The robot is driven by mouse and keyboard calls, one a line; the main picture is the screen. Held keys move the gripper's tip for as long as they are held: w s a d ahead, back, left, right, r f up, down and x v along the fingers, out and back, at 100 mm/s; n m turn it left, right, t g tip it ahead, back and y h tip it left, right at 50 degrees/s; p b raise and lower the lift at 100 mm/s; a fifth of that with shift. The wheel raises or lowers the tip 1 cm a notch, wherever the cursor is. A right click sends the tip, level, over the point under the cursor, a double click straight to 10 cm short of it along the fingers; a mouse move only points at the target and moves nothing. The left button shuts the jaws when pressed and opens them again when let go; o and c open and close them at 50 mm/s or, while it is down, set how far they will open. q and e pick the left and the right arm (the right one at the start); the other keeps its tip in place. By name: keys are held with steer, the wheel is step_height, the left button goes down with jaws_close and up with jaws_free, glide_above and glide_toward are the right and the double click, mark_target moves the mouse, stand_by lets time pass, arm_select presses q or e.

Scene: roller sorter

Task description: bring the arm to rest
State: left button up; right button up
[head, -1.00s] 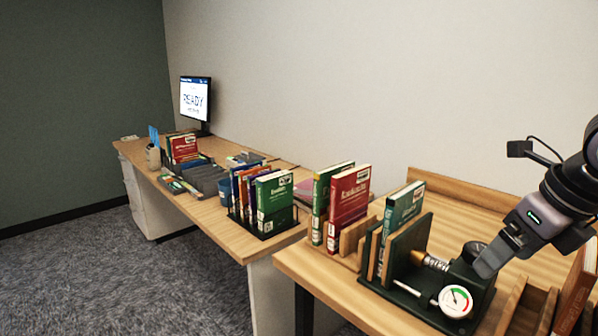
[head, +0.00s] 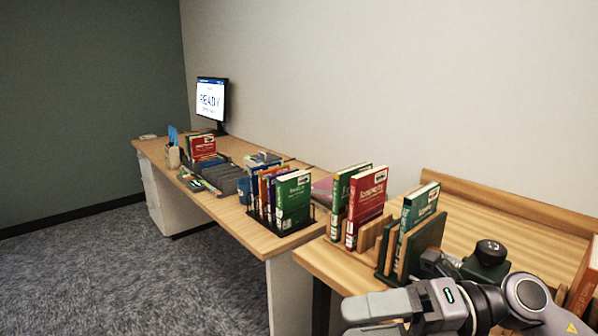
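My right gripper (head: 343,318) is low in the head view, with its arm coming in from the right and its grey fingers pointing left. It is in front of the near bench's edge, apart from the books. The lower finger is cut off by the frame's bottom edge, so I cannot tell how far the fingers are apart. I see nothing held in them. My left gripper is out of view.
The farther desk (head: 235,222) bears more books, trays and a monitor (head: 212,101). Open carpet (head: 110,265) lies left.

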steer(key=w+d+f+m+t+h+p, duration=0.15)
steer(key=d+f+m+t+h, duration=0.3)
steer(key=f+m+t, duration=0.75)
steer(key=w+d+f+m+t+h, duration=0.25)
steer(key=m+t+h, duration=0.25)
steer(key=m, duration=1.3)
steer(key=s+d+f+m+g+h, duration=0.2)
steer(key=s+f+m+g, duration=0.1)
steer(key=s+f, duration=0.4)
steer(key=s+d+f+m+g+h, duration=0.3)
steer(key=s+f, duration=0.4)
steer(key=f, duration=0.4)
steer(key=shift+s+f+m+g+p, duration=0.15)
steer(key=shift+s+m+g+p, duration=0.2)
steer(key=shift+m, duration=0.35)
steer(key=shift+w, duration=0.15)
